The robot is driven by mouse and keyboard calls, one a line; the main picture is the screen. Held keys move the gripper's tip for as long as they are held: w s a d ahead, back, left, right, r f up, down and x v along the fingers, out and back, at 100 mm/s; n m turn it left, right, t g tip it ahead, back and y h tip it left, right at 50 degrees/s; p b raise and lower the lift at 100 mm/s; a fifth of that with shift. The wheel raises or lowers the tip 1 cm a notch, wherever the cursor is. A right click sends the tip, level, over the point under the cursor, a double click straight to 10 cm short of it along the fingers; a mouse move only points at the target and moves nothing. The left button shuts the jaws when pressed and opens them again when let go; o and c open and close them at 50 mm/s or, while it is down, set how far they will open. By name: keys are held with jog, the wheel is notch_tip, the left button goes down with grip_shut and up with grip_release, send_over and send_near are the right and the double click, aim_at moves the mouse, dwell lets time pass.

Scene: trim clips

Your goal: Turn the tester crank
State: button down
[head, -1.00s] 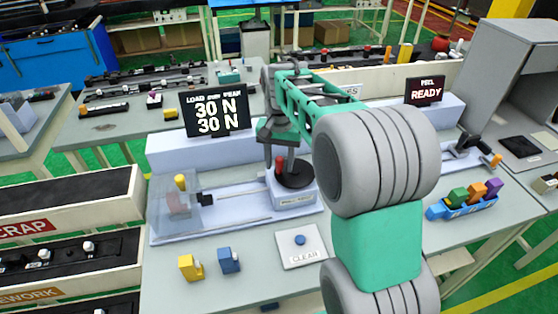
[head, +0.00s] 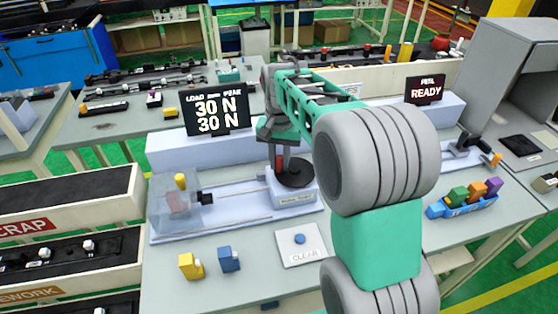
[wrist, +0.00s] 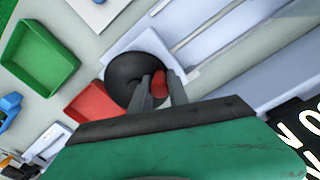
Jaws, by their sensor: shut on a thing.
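The tester crank is a black disc (head: 293,174) with an upright red handle (head: 279,161), on a pale base at the right end of the tester. My gripper (head: 278,156) reaches down over the disc's left side and is shut on the red handle. In the wrist view, the red handle (wrist: 160,83) shows between the two grey fingers, over the black disc (wrist: 133,70). The tester's screen (head: 217,114) reads 30 N on both lines. A clear guard (head: 174,203) covers the tester's left end.
A yellow clip (head: 190,266), a blue clip (head: 229,260) and a CLEAR button plate (head: 301,246) lie in front of the tester. A green bin (wrist: 40,58) and a red bin (wrist: 92,113) stand near the crank. A second screen (head: 425,89) reads READY.

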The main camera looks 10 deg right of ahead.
aim_at(291, 160)
jog(key=shift+w+m, duration=0.1)
jog(key=shift+m, duration=0.2)
jog(key=m, duration=0.1)
jog(key=w+m+p, duration=0.1)
jog(key=m, duration=0.1)
jog(key=shift+w+d, duration=0.15)
jog(key=shift+d, duration=0.15)
jog(key=m, duration=0.2)
jog(key=w+m, duration=0.1)
jog(key=m, duration=0.1)
jog(key=shift+d+r+p, duration=0.1)
jog(key=shift+d+p, duration=0.2)
jog(key=shift+d, duration=0.1)
jog(key=m, duration=0.1)
jog(key=d+m, duration=0.1)
jog(key=m, duration=0.1)
jog(key=w+m, duration=0.1)
jog(key=shift+d, duration=0.25)
jog(key=shift+w+d+m+p, duration=0.1)
jog(key=shift+d+m+p, duration=0.2)
jog(key=shift+m, duration=0.8)
jog(key=shift+d+m+p, duration=0.1)
jog(key=shift+d+m, duration=0.3)
jog(key=shift+m, duration=0.7)
jog(key=c, duration=1.3)
grip_release()
jog(key=shift+o, duration=0.2)
